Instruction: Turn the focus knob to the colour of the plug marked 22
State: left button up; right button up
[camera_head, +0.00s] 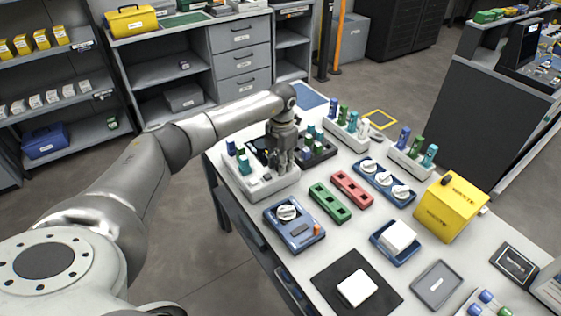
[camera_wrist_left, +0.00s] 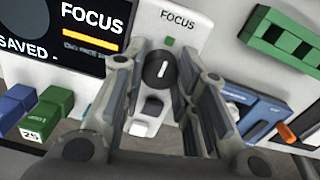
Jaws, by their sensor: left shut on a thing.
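The focus knob (camera_wrist_left: 158,70) is black with a white pointer line, under a FOCUS label. The line points up toward a green mark (camera_wrist_left: 169,41) on the white splicer (camera_head: 266,190). My left gripper (camera_head: 281,168) reaches down onto the splicer. In the left wrist view its fingers (camera_wrist_left: 163,72) are shut on the knob from both sides. The screen (camera_wrist_left: 80,28) reads FOCUS and SAVED, with an orange bar. A green plug (camera_wrist_left: 48,112) carries the number 25. I cannot make out a plug marked 22. My right gripper is not in view.
A blue unit with a white dial (camera_head: 287,212), a green holder (camera_head: 329,202) and a red holder (camera_head: 352,189) stand right of the splicer. White racks with coloured plugs (camera_head: 347,130) stand behind. A yellow box (camera_head: 450,205) stands at the right.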

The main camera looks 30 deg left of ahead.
pick_arm(q)
jog(key=shift+n, duration=0.7)
jog(key=shift+r, duration=0.1)
jog(key=o, duration=1.1)
jog(key=shift+c, duration=0.2)
notch_tip(320, 180, up, 12)
jog(key=shift+d, duration=0.15)
